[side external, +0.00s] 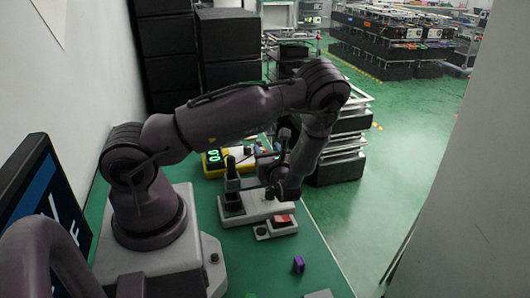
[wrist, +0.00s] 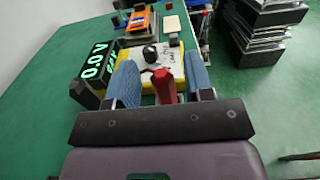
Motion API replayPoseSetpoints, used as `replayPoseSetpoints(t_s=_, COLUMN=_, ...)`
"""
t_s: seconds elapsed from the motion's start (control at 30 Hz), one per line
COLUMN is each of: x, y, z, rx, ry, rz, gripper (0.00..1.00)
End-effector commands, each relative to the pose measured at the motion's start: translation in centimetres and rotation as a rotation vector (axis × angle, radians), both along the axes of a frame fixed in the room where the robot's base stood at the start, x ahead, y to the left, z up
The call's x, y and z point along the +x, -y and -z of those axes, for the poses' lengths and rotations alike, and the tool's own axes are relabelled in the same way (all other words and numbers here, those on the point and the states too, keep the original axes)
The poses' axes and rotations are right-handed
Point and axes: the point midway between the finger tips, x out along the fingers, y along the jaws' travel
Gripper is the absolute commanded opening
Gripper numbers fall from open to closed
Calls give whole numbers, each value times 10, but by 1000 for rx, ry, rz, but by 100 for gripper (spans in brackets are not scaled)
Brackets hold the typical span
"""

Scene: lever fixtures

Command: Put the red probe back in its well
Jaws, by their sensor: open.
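The red probe (wrist: 163,86) stands between the two blue-grey fingers of my gripper (wrist: 160,64) in the wrist view. My gripper is open, with a visible gap on each side of the probe. The probe is at the near edge of the yellow meter (wrist: 178,76), which has a white face and a black knob. The meter's black display (wrist: 92,68) reads 0.0 V in green. In the side external view the meter (side external: 213,170) is behind my gripper (side external: 264,158), and the probe is too small to make out. The well and the probe's lower end are hidden.
A grey lever fixture (side external: 234,203) and a red rocker switch (side external: 283,221) are on the green table, near my wrist. A purple block (side external: 299,264) lies near the front. An orange device (wrist: 141,22) is beyond the meter. Black stacked trays (side external: 340,160) stand past the table's right edge.

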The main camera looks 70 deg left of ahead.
Motion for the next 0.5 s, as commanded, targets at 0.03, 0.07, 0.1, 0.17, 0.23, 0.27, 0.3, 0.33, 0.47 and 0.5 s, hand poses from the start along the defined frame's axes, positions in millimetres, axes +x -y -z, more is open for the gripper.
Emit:
replayPoseSetpoints(t_s=0.03, x=0, y=0, z=-13, rx=-1, ry=6, rz=-1, gripper=48)
replayPoseSetpoints(t_s=0.07, x=0, y=0, z=-18, rx=-2, ry=6, rz=-1, gripper=48)
replayPoseSetpoints(t_s=0.1, x=1, y=0, z=-26, rx=-1, ry=6, rz=0, gripper=48)
replayPoseSetpoints(t_s=0.17, x=0, y=0, z=-35, rx=-1, ry=5, rz=0, gripper=48)
replayPoseSetpoints(t_s=0.23, x=0, y=0, z=-44, rx=-1, ry=4, rz=0, gripper=48)
replayPoseSetpoints(t_s=0.27, x=0, y=0, z=-47, rx=-1, ry=3, rz=0, gripper=48)
replayPoseSetpoints(t_s=0.3, x=0, y=0, z=-51, rx=-1, ry=3, rz=0, gripper=48)
replayPoseSetpoints(t_s=0.33, x=0, y=0, z=-53, rx=-2, ry=3, rz=0, gripper=48)
replayPoseSetpoints(t_s=0.47, x=-2, y=2, z=-64, rx=-21, ry=46, rz=-34, gripper=48)
replayPoseSetpoints(t_s=0.5, x=-4, y=5, z=-69, rx=-37, ry=82, rz=-60, gripper=48)
